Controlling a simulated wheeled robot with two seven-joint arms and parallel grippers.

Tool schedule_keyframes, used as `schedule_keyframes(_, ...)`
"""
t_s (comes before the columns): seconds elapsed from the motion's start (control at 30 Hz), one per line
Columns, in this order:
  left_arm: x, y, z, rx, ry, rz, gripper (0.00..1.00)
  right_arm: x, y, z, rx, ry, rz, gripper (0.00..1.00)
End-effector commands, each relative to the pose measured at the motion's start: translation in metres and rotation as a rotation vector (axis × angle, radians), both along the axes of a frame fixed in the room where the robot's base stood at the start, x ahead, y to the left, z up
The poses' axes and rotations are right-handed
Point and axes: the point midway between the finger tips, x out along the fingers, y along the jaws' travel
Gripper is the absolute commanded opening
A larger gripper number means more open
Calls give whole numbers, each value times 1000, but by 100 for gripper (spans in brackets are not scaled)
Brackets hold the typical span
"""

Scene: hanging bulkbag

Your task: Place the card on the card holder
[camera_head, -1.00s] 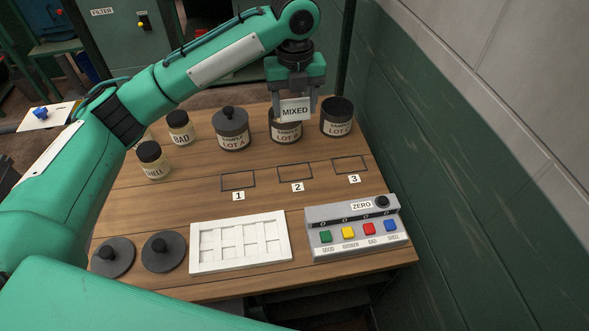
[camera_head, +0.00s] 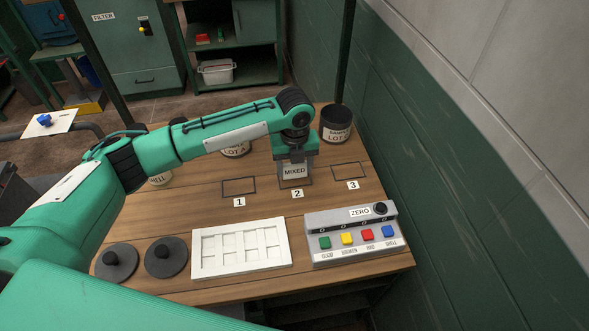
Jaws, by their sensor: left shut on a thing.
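A white card (camera_head: 294,171) reading MIXED is in my left gripper (camera_head: 295,163), which is shut on it. The gripper points down over the outlined slot marked 2 (camera_head: 297,194), and the card covers most of that outline. I cannot tell whether the card touches the table. The slots marked 1 (camera_head: 239,187) and 3 (camera_head: 349,170) are empty outlines on either side. No separate card holder can be made out; the gripper may hide it. My right gripper is not in view.
On the wooden table (camera_head: 205,207) are a white divided tray (camera_head: 241,248), a grey button box (camera_head: 353,234) and two dark round lids (camera_head: 166,257). Sample jars stand behind, partly hidden by my arm; one jar (camera_head: 336,124) shows at the back right.

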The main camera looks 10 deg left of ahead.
Motion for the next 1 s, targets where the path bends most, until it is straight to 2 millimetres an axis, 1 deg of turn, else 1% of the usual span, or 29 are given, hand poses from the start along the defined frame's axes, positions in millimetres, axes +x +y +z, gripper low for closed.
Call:
schedule_keyframes(0.03, 0, 0, -8, 1, 3, 1, 38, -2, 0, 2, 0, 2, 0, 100)
schedule_keyframes(0.13, 0, 0, -20, 1, 1, 0, 38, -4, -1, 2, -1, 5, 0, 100)
schedule_keyframes(0.5, 0, 0, -25, 1, 0, 0, 38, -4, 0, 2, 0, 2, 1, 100)
schedule_keyframes(0.53, 0, 0, -25, 0, 0, 0, 63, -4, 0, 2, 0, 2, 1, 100)
schedule_keyframes(0.6, 0, 0, -25, 0, 0, 0, 77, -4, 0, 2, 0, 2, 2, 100)
schedule_keyframes(0.63, 0, 0, -25, 0, 0, 0, 81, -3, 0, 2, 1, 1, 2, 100)
schedule_keyframes(0.9, 0, 0, -24, 0, -1, 0, 81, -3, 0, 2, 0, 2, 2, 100)
schedule_keyframes(1.0, 1, 0, -19, 0, -2, 0, 81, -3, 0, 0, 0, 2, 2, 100)
